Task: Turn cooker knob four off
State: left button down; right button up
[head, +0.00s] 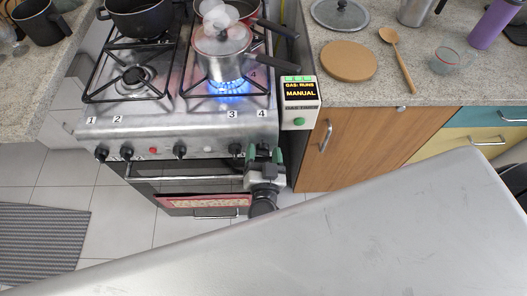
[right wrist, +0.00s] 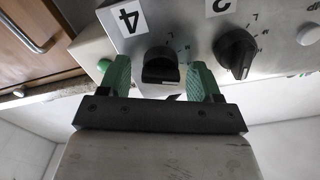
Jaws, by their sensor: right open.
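The cooker's front panel carries number labels 1 to 4 above black knobs. Knob four (right wrist: 161,66) is black, below the label 4 (right wrist: 129,17) in the right wrist view. It sits between the two green fingers of my right gripper (right wrist: 161,80), which is open, with a visible gap on each side. In the head view my right gripper (head: 264,153) is at the panel below label 4 (head: 262,113) and largely hides the knob. A blue flame (head: 228,87) burns under the steel pot (head: 221,56) on the front right burner. My left gripper is not in view.
Knob three (right wrist: 236,52) is close beside one finger. A gas timer box (head: 300,100) reading "GAS: RUNS MANUAL" stands right of the cooker. The oven handle (head: 190,178) runs below the panel. Pan handles (head: 277,30) reach out over the cooker's right side.

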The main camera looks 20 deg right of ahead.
jog(key=c, duration=0.9)
jog(key=shift+m, duration=0.3)
jog(key=m, duration=0.2)
jog(key=shift+m, duration=0.3)
jog(key=m, duration=0.3)
jog(key=shift+d+f+m, duration=0.1)
jog(key=shift+f+m, duration=0.05)
jog(key=shift+m, duration=0.15)
jog(key=m+b, duration=0.1)
jog(key=m, duration=0.2)
jog(key=shift+f+m+b, duration=0.1)
jog(key=shift+m+b, duration=0.4)
jog(key=shift+m, duration=1.6)
